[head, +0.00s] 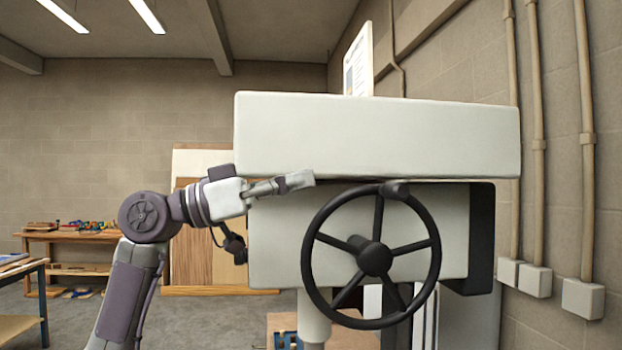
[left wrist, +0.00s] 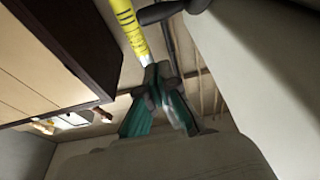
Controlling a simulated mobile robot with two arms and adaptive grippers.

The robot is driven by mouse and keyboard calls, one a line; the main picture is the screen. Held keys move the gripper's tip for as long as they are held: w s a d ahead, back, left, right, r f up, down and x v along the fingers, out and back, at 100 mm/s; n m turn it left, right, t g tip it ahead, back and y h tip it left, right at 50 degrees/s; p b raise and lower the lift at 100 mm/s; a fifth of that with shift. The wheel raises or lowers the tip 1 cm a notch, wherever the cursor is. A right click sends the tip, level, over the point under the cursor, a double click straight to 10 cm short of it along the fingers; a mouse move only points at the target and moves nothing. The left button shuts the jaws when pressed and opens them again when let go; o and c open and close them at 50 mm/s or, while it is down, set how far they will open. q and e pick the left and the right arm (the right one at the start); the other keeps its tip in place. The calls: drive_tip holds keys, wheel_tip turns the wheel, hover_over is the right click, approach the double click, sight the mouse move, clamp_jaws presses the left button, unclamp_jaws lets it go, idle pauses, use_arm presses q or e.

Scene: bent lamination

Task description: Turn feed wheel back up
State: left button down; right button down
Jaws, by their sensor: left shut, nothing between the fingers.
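The feed wheel (head: 375,258) is a black, spoked handwheel on the front of a pale grey machine (head: 380,135). A dark handle knob (head: 395,188) sits at the top of its rim, slightly right of centre. My left gripper (head: 302,180) is shut and empty, pointing right, just left of the wheel's upper rim and below the machine's upper housing. It appears apart from the rim, though the depth gap is hard to judge. In the left wrist view, the shut fingers (left wrist: 158,88) show at the middle, with a dark rounded bar near the top. My right gripper is not in view.
The overhanging upper housing is close above my left gripper. Pipes and grey boxes (head: 583,298) run along the right wall. A wooden workbench (head: 75,238) stands at the back left, and boards lean behind my arm. The floor at left is partly clear.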

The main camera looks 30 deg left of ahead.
use_arm(q)
drive_tip(key=shift+w+d+f+p, duration=0.15)
drive_tip(key=shift+w+d+p, duration=0.75)
drive_tip(key=shift+d, duration=0.75)
drive_tip(key=shift+w+d+f+p, duration=0.1)
drive_tip(key=shift+w+d+p, duration=0.45)
drive_tip(key=shift+w+d, duration=0.9)
drive_tip(key=shift+w+d+f+p, duration=0.15)
drive_tip(key=shift+w+d+p, duration=0.65)
drive_tip(key=shift+d, duration=1)
